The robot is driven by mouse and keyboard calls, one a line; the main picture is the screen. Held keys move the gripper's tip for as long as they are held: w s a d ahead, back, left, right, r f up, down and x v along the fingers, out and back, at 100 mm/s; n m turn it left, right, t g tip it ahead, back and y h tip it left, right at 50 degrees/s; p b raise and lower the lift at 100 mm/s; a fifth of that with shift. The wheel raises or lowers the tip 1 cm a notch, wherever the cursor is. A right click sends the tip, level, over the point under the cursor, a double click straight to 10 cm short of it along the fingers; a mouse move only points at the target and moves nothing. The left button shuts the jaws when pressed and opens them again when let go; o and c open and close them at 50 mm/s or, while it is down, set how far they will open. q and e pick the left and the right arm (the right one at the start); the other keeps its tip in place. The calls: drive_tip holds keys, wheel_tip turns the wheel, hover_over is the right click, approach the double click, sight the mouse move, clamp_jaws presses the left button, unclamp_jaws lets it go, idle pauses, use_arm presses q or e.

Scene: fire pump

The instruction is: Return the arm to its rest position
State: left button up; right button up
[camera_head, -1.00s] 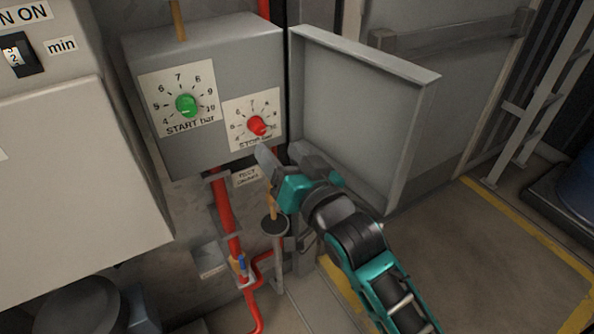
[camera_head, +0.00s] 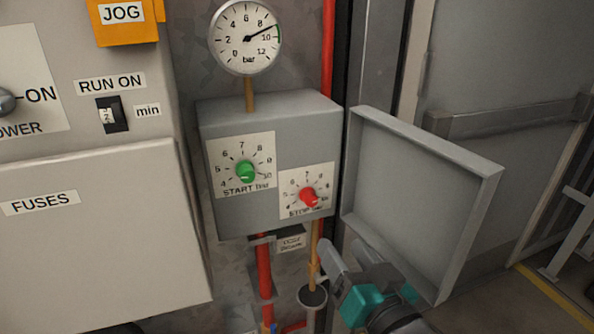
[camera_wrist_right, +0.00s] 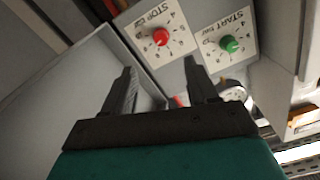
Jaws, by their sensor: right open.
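My right gripper (camera_head: 346,262) is at the lower middle of the head view, below and just right of the grey switch box (camera_head: 225,208). In the right wrist view its two fingers (camera_wrist_right: 160,88) stand apart with nothing between them. The red STOP knob (camera_head: 309,197) and the green START knob (camera_head: 246,171) sit on the box front, clear of the fingers. They also show in the wrist view, the red knob (camera_wrist_right: 161,36) and the green knob (camera_wrist_right: 229,44). My left gripper is in neither view.
The box's open cover (camera_head: 425,200) stands out to the right, close to my right arm. A pressure gauge (camera_head: 246,38) is above the box. A red pipe (camera_head: 264,268) runs below it. A grey cabinet (camera_head: 90,250) fills the left. Open floor lies at the lower right.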

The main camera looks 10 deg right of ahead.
drive_tip(key=s+d+f+n+g, duration=0.1)
drive_tip(key=s+f+g, duration=0.1)
drive_tip(key=f, duration=0.6)
drive_tip(key=s+d+f+n+g+h, duration=0.1)
drive_tip(key=s+f+n+g, duration=0.1)
drive_tip(key=s+f, duration=0.3)
drive_tip(key=s+d+f+n+g, duration=0.1)
drive_tip(key=s+d+f+g, duration=0.1)
drive_tip(key=f, duration=1)
drive_tip(key=shift+s+f+g, duration=0.3)
drive_tip(key=shift+s+g, duration=0.1)
drive_tip(key=shift+s, duration=0.5)
